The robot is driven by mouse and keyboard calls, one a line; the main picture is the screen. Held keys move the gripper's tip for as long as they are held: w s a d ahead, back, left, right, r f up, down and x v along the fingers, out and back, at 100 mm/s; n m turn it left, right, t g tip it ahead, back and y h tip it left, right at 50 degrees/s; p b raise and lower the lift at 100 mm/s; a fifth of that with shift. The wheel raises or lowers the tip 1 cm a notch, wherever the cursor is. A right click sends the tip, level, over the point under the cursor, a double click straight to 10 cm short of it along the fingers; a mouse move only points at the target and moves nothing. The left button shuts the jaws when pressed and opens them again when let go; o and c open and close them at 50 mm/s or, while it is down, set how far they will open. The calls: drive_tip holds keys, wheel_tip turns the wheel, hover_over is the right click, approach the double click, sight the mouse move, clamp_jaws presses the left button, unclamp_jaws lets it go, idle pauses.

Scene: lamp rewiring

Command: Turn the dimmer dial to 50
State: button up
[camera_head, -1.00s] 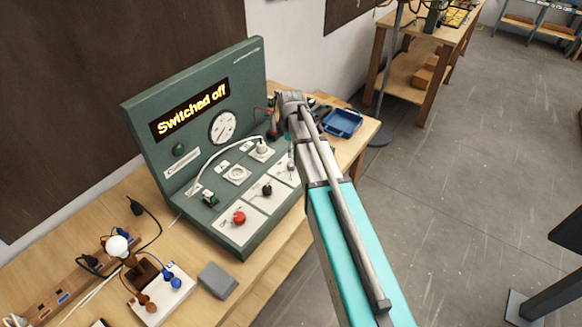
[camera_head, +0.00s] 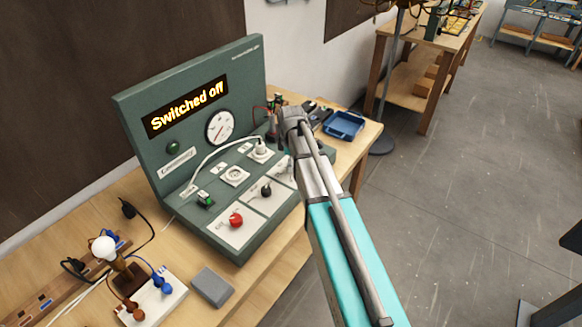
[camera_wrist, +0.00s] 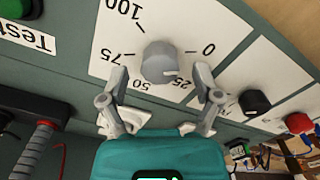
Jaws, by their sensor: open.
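The dimmer dial is a round grey knob (camera_wrist: 160,62) on a white plate marked 0, 25, 50, 75 and 100, seen upside down in the wrist view. A pale mark on the knob points to its lower right, around the 25 side of the scale. My gripper (camera_wrist: 160,74) is open, with one finger on each side of the knob. I cannot tell whether either finger touches it. In the head view my arm hides most of the dial's plate. The green test board (camera_head: 187,107) reads "Switched off" on its display (camera_head: 186,106).
A black knob (camera_wrist: 255,102) and a red knob (camera_wrist: 299,124) sit beside the dial plate. A white cable (camera_head: 207,160) runs across the board. A blue tray (camera_head: 344,124) lies behind my arm. A lamp bulb (camera_head: 103,248) stands at left.

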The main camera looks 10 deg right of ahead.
drive_tip(key=shift+f, duration=0.15)
clamp_jaws()
idle(0.5)
drive_tip(key=shift+m, duration=0.4)
drive_tip(key=m, duration=1)
drive_tip(key=shift+m, duration=0.3)
drive_tip(key=m, duration=0.6)
drive_tip(key=shift+d, duration=0.1)
drive_tip(key=m, duration=0.6)
drive_tip(key=shift+s, duration=0.1)
drive_tip(key=shift+m, duration=0.3)
